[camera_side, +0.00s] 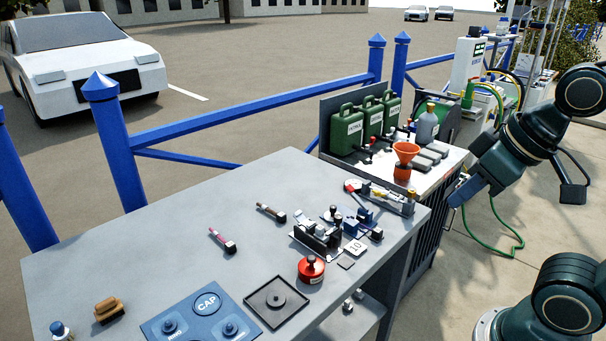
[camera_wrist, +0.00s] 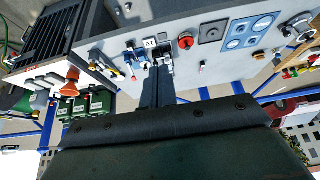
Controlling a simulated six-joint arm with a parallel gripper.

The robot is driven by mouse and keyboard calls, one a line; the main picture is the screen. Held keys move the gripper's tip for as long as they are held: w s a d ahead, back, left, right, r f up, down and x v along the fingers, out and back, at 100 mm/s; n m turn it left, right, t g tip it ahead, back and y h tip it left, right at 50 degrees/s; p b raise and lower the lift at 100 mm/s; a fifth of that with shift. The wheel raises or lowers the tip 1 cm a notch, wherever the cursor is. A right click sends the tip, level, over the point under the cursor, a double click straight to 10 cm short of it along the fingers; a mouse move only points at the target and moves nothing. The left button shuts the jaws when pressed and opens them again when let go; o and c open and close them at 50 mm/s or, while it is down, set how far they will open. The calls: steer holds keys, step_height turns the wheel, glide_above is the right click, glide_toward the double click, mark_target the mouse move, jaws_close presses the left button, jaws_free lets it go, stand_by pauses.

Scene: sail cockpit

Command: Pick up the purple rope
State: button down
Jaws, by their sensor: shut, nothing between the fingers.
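I cannot make out a purple rope in either view. The nearest in colour is a small stick with a magenta end (camera_side: 222,240), lying on the grey bench (camera_side: 170,240) in the side view; I cannot tell it as rope. A similar darker stick (camera_side: 271,212) lies behind it to the right. My gripper (camera_side: 455,198) is off the right end of the bench in the side view, apart from the things on it. In the wrist view my gripper (camera_wrist: 158,78) is shut and empty, its fingers overlapping the picture of the bench fittings.
Metal and blue deck fittings (camera_side: 318,234) crowd the bench's right part. Near them are a red round can (camera_side: 311,270), a black square tray (camera_side: 268,318) and a blue panel (camera_side: 180,322). Green cans (camera_side: 347,132) and an orange funnel (camera_side: 405,152) stand beyond. The bench's left middle is clear.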

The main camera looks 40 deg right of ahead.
steer(key=c, duration=1.2)
jaws_free()
steer(key=w+d+f+g, duration=0.2)
steer(key=w+d+f, duration=0.3)
steer(key=w, duration=0.5)
steer(key=w+d+f+g, duration=0.3)
steer(key=w+d+f, duration=0.3)
steer(key=w, duration=0.4)
steer(key=shift+d+f+g, duration=0.2)
steer(key=shift+d+g, duration=0.1)
steer(key=shift+d, duration=0.35)
steer(key=shift+f, duration=0.1)
